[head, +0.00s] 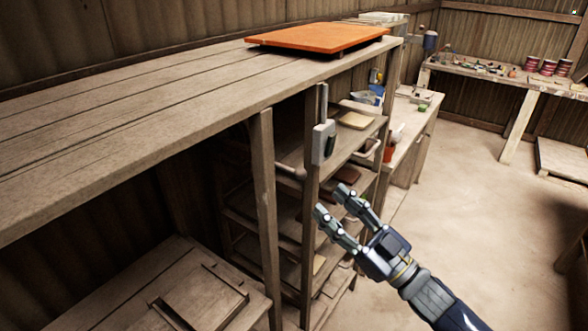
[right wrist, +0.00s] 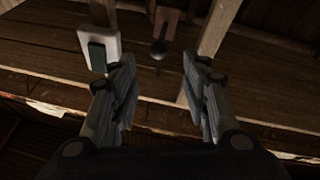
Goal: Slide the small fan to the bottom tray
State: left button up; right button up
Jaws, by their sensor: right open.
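I cannot clearly make out a small fan in either view. A light grey box (head: 323,143) with a dark green piece is fixed to a wooden post of the shelf rack; it also shows at upper left in the right wrist view (right wrist: 98,50). Tray-like shelves (head: 352,139) are stacked in the rack behind the post, and the lowest are partly hidden by posts and my arm. My right gripper (head: 331,200) is open and empty, below and just right of the box. In the right wrist view its fingers (right wrist: 158,76) are spread with nothing between them. My left gripper is out of view.
A long wooden worktop (head: 150,115) runs above the rack, with an orange board (head: 318,38) at its far end. A low wooden table (head: 110,305) stands at lower left. The floor (head: 480,210) at right is mostly clear.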

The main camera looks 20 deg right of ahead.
aim_at(304, 176)
jog(key=p+x, duration=0.4)
jog(key=x, duration=0.5)
jog(key=shift+w, duration=0.15)
jog(key=shift+w+a+r, duration=0.1)
jog(key=shift+w+a, duration=0.1)
jog(key=shift+w, duration=0.25)
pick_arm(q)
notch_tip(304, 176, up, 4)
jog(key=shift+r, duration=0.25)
pick_arm(e)
grip_shut()
